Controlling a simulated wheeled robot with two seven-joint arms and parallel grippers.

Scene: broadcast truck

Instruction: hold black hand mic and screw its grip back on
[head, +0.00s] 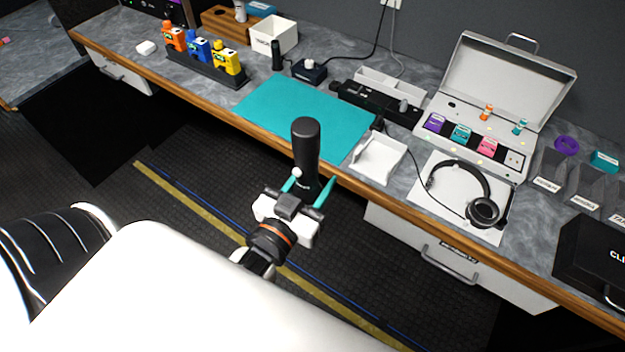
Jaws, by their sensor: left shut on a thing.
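My left gripper (309,190) has teal fingers and is shut on the black hand mic (306,148). The mic is roughly upright with its thick, rounded end up. My fingers hold it near its lower end, in front of the counter's front edge. The mic overlaps the edge of the teal mat (262,103) in the head view. A separate small black cylinder (277,57) stands upright behind the mat; I cannot tell whether it is the loose grip. My right gripper is not in view.
A white tray (378,160) is right of the mat, then headphones (481,210) and an open case (463,140). Orange, blue and yellow packs stand in a black rack (205,72) at the left. A white box (274,38) is behind. Most of the mat is clear.

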